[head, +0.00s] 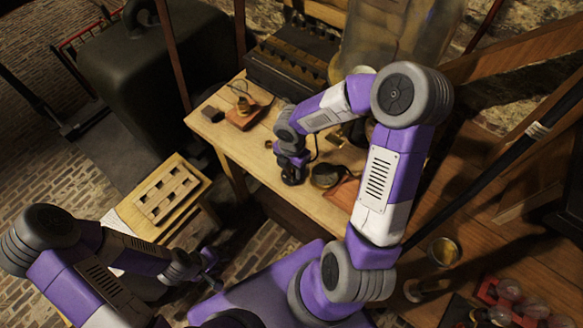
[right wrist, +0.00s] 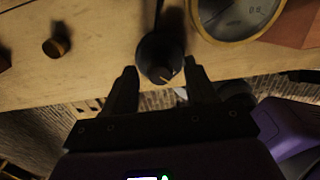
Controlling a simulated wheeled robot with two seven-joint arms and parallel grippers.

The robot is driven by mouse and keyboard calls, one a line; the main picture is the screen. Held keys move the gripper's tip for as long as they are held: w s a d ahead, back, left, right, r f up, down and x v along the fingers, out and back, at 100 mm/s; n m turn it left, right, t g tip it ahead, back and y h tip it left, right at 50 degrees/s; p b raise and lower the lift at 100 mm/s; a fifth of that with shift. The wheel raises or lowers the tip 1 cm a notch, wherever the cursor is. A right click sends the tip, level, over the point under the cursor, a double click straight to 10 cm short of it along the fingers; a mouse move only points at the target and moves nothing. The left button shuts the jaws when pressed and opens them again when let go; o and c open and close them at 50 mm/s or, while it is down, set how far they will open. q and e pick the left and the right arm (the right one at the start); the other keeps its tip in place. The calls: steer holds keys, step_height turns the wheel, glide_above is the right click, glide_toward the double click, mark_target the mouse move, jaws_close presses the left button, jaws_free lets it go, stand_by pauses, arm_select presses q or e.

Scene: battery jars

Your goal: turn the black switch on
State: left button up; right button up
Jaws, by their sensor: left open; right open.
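A round black switch (right wrist: 160,48) with a small brass-coloured lever shows near the edge of the wooden bench in the right wrist view. My right gripper (right wrist: 160,72) is open, with one finger on each side of the switch; I cannot tell whether they touch it. In the head view my right gripper (head: 292,177) points down at the bench's front edge and hides the switch. My left gripper (head: 207,264) is open and empty, low over the floor, away from the bench.
A brass-rimmed gauge (right wrist: 236,12) sits close to the right of the switch. A small dark knob (right wrist: 57,46) is to its left. The wooden bench (head: 222,103) also bears a small board with a device (head: 242,112). A slotted wooden rack (head: 166,193) stands at lower left.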

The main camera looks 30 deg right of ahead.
steer(key=shift+f, duration=0.15)
jaws_close()
